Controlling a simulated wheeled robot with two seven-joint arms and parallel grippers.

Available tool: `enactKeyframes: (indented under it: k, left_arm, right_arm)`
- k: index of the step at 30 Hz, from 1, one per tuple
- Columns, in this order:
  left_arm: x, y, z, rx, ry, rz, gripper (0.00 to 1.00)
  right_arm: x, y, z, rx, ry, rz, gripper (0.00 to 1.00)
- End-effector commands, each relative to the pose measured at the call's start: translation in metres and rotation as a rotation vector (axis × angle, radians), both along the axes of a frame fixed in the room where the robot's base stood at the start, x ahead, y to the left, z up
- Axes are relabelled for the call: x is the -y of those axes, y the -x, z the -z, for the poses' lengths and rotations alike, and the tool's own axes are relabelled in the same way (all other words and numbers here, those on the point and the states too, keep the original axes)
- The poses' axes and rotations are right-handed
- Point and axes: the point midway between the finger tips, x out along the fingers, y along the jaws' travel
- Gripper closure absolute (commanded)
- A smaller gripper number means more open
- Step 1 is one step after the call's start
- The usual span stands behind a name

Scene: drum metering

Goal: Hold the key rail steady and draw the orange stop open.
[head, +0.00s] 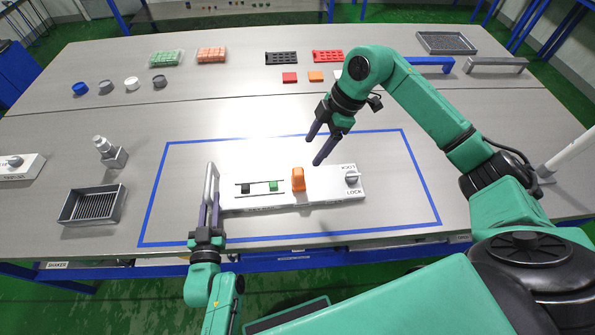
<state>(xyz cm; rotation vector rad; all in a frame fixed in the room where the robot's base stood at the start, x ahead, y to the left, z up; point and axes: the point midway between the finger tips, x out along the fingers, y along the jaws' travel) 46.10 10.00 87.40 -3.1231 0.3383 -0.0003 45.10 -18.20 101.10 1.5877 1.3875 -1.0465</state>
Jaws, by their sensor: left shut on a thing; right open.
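The white key rail (325,190) lies inside the blue-taped rectangle. A grey bar handle (211,180) stands at its left end. The orange stop (298,180) stands upright on the rail, right of a slotted track with a black block (245,189) and a green block (273,186). A grey knob (352,178) is at the right end, by the word LOCK. My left gripper (209,208) is shut on the grey handle. My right gripper (314,150) is open and empty, above and behind the rail, a little right of the orange stop and apart from it.
Small caps (132,83), coloured trays (211,55) and flat blocks (290,77) lie farther back. The taped area right of the rail is clear.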

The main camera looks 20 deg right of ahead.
Motion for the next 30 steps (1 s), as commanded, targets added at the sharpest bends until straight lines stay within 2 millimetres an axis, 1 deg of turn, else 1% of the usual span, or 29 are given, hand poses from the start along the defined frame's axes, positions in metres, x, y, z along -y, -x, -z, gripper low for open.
enactKeyframes:
  k: [1,3,5,7,8,15,19,23,29,30]
  left_arm:
    - [0.000,0.000,0.001,-0.002,-0.001,0.001,1.00]
    - [0.001,0.000,0.001,-0.002,-0.001,0.001,1.00]
    - [0.001,0.000,0.001,-0.002,-0.001,0.002,1.00]
    - [0.001,0.000,0.001,-0.002,-0.001,0.002,1.00]
    - [0.001,0.000,0.001,-0.002,-0.001,0.002,1.00]
    - [0.000,0.000,0.001,-0.002,-0.001,0.001,1.00]
    - [0.000,0.000,0.001,-0.002,-0.001,0.001,1.00]
    - [0.000,0.000,0.001,-0.002,-0.001,0.001,1.00]
    - [0.000,0.000,0.001,-0.002,0.000,0.001,1.00]
    - [0.000,0.000,0.001,-0.002,0.000,0.001,1.00]
  right_arm:
    - [0.003,0.001,0.000,-0.017,-0.013,0.057,0.25]
    - [0.004,0.000,0.002,-0.028,-0.022,0.100,0.25]
    - [0.002,0.000,0.007,-0.032,-0.024,0.109,0.25]
    - [-0.002,-0.001,0.017,-0.032,-0.024,0.107,0.25]
    - [-0.005,-0.001,0.023,-0.032,-0.024,0.106,0.25]
    - [-0.029,-0.006,0.080,-0.032,-0.024,0.105,0.25]
    - [-0.037,-0.009,0.101,-0.030,-0.024,0.106,0.25]
    - [-0.040,-0.010,0.110,-0.028,-0.022,0.105,0.25]
    - [-0.040,-0.010,0.110,-0.027,-0.020,0.104,0.25]
    - [-0.040,-0.010,0.110,-0.027,-0.020,0.104,0.36]
